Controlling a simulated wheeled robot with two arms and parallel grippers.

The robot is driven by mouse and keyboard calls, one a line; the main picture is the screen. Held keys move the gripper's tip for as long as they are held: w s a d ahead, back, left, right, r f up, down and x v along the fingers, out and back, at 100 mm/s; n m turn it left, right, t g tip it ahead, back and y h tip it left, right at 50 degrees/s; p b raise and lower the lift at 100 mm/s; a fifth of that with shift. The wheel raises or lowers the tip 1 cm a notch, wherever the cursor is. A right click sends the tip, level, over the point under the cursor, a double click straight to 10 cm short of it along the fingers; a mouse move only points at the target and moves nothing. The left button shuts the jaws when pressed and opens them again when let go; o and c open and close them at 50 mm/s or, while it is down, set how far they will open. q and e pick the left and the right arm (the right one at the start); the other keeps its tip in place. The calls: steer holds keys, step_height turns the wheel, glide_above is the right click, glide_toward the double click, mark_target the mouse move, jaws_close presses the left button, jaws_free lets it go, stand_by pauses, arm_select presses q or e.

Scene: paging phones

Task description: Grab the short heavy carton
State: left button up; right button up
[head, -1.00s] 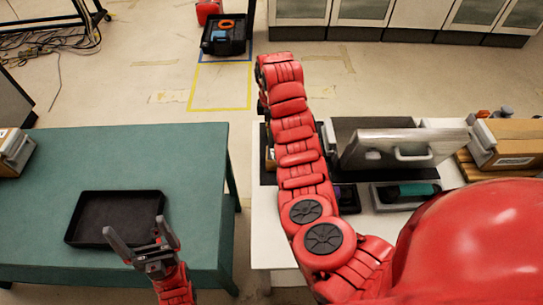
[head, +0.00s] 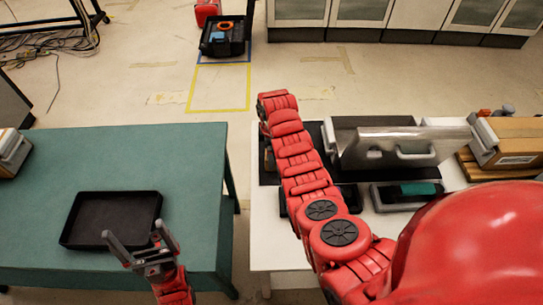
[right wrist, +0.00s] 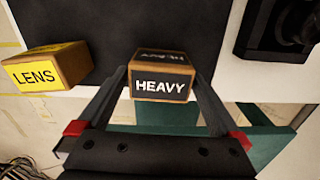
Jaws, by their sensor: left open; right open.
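A small brown carton with a black label reading HEAVY (right wrist: 160,88) stands on a dark mat in the right wrist view. My right gripper (right wrist: 162,80) is open, with one finger on each side of this carton; I cannot tell whether they touch it. A second carton with a yellow label reading LENS (right wrist: 46,68) is to its left, outside the fingers. In the head view my right arm hides the right gripper and most of that spot. My left gripper (head: 136,236) is open and empty, in front of a black tray (head: 112,194) on the green table.
The white table (head: 284,256) on the right bears a metal case with a handle (head: 398,148), a device with a green top (head: 418,189) and a cardboard box (head: 512,140). The green table (head: 170,150) is mostly clear. A black bin (head: 222,38) stands on the floor behind.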

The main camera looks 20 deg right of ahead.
steer(key=shift+f, duration=1.5)
steer(key=c, duration=1.5)
steer(key=shift+r, duration=0.2)
